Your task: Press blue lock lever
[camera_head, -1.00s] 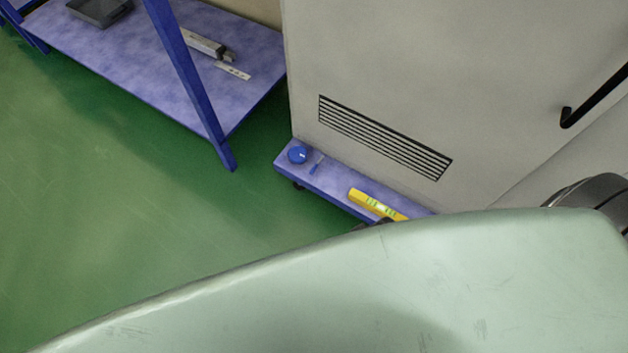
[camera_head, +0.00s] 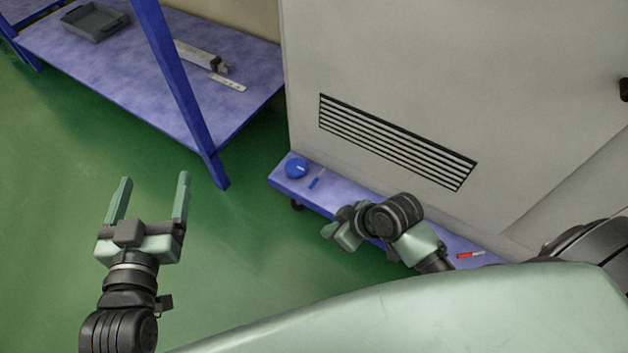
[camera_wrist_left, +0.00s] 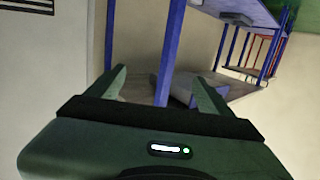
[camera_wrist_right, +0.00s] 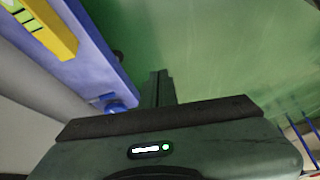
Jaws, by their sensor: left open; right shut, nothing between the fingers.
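I cannot make out a blue lock lever in any view. My left gripper (camera_head: 153,184) is open and empty over the green floor at the left of the head view; its spread fingers also show in the left wrist view (camera_wrist_left: 158,78). My right gripper (camera_head: 336,236) is at the near edge of the low blue platform (camera_head: 350,193). Its fingers are together and empty in the right wrist view (camera_wrist_right: 162,78).
A grey cabinet (camera_head: 400,80) with a vent stands behind the platform. On it are a round blue object (camera_head: 297,167), a small blue stick (camera_head: 316,179), a red-and-white pen (camera_head: 470,255) and a yellow level (camera_wrist_right: 52,28). A blue shelf (camera_head: 110,70) stands left. Green floor lies between.

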